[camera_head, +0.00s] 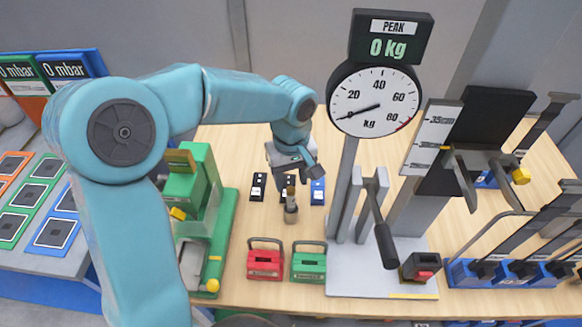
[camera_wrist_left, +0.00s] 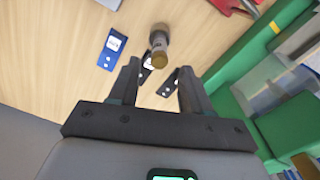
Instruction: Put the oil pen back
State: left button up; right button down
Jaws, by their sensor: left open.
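My left gripper (camera_head: 300,170) is open and empty above the table, just behind and above a small upright cylinder (camera_head: 290,208) with a brown top, which looks like the oil pen in a grey holder. In the left wrist view the cylinder (camera_wrist_left: 159,42) stands beyond the open fingers (camera_wrist_left: 160,72), apart from them. I cannot tell the pen and the holder apart clearly. My right gripper is not in view.
Black and blue tags (camera_head: 317,191) lie behind the cylinder. A red block (camera_head: 265,262) and a green block (camera_head: 308,264) with handles stand in front. A green fixture (camera_head: 190,190) is left; the dial gauge stand (camera_head: 348,190) is right.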

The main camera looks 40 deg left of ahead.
pick_arm(q)
notch_tip(320, 180, up, 4)
jog(key=shift+w+f, duration=0.15)
jog(key=shift+f, duration=0.05)
jog(key=shift+r, duration=0.25)
jog(key=shift+s, duration=0.2)
